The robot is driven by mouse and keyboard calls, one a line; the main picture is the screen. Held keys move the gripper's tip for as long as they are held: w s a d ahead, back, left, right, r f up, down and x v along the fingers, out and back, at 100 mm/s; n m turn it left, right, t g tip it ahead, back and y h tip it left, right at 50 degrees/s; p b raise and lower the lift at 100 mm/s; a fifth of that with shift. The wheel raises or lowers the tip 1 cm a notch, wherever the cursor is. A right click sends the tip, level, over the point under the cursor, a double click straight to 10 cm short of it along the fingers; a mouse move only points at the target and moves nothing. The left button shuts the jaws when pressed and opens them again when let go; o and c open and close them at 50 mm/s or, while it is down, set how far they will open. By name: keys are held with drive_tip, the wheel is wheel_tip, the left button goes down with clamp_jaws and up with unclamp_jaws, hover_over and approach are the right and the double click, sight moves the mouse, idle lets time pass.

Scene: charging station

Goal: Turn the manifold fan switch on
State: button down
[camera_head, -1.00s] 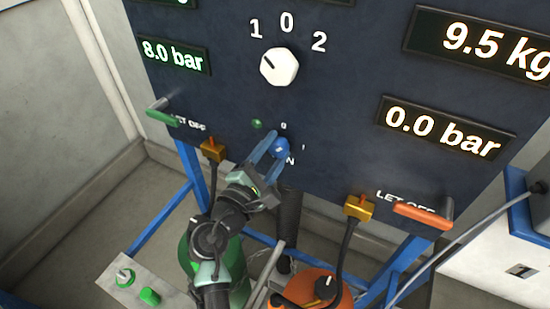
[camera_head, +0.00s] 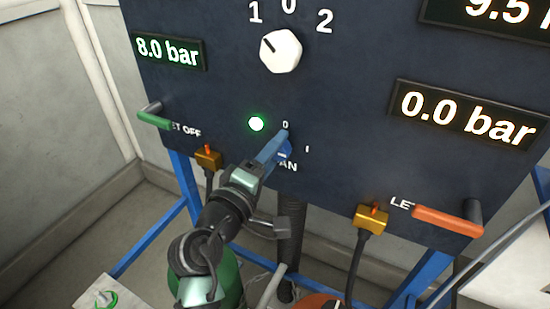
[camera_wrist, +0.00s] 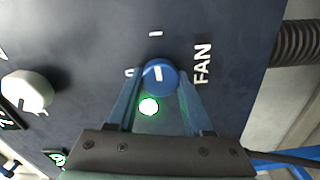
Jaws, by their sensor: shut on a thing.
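The fan switch is a small blue knob (camera_head: 285,151) on the dark panel, with a "0" above it, an "I" to its right and "FAN" below. In the wrist view the knob (camera_wrist: 160,77) has a white mark that lines up with the "I". A round indicator lamp (camera_head: 256,124) to the upper left of the knob glows bright green; it also glows in the wrist view (camera_wrist: 149,106). My gripper (camera_head: 277,147) is shut on the knob, with one blue finger on each side in the wrist view (camera_wrist: 156,80). In the head view the fingers partly hide the knob and the "FAN" label.
A white rotary selector (camera_head: 280,51) is above the knob. A green lever (camera_head: 154,120) is at left and an orange-red lever (camera_head: 447,221) at right. Brass fittings with cables (camera_head: 208,157) (camera_head: 370,218) hang from the panel's lower edge. Displays read 8.0 bar and 0.0 bar.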

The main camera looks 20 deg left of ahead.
drive_tip(key=shift+m, duration=0.4)
drive_tip(key=shift+c, duration=1.5)
unclamp_jaws()
drive_tip(key=s+a+b, duration=0.2)
drive_tip(key=s, duration=1.1)
drive_tip(key=shift+a+b, duration=0.25)
drive_tip(key=shift+b, duration=0.05)
drive_tip(key=shift+w, duration=0.1)
